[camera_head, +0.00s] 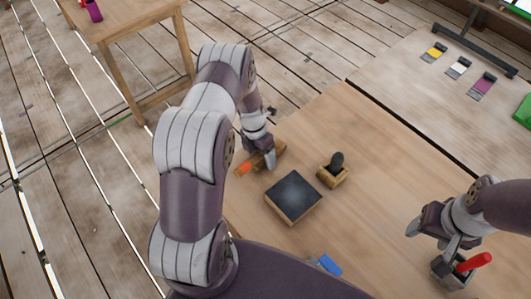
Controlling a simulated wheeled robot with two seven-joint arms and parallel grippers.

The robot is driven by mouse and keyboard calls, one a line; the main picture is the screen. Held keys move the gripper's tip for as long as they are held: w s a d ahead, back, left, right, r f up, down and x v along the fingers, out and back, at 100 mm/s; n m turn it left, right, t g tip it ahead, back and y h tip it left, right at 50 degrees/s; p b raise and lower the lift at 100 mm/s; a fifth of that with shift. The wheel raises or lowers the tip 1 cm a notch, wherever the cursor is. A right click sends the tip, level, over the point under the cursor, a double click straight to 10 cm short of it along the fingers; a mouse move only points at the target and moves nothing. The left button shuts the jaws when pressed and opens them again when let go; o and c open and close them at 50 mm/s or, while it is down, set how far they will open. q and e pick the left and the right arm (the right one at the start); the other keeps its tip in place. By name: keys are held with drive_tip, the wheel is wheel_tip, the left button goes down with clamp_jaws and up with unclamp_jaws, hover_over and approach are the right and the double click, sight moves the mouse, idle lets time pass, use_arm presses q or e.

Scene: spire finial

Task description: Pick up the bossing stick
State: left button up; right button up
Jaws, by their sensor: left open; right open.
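A wooden stick with an orange end (244,168), which looks like the bossing stick, lies on the wooden table near its left edge. My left gripper (258,154) is open and right at the stick, with one finger on its near right side. The other finger is partly hidden, and I cannot tell whether the fingers touch the stick. My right gripper (433,240) is open at the right, beside a grey container (449,274) with a red-handled tool (474,262) in it.
A dark-topped block (293,196) and a small wooden box with a black knob (333,172) stand right of the stick. A blue object (329,264) is at the near edge. Several coloured pieces (458,67) lie on the pale surface beyond.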

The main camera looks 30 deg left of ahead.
use_arm(q)
drive_tip(key=shift+w, duration=0.1)
drive_tip(key=c, duration=1)
drive_tip(key=shift+c, duration=1.3)
drive_tip(key=shift+r, duration=0.1)
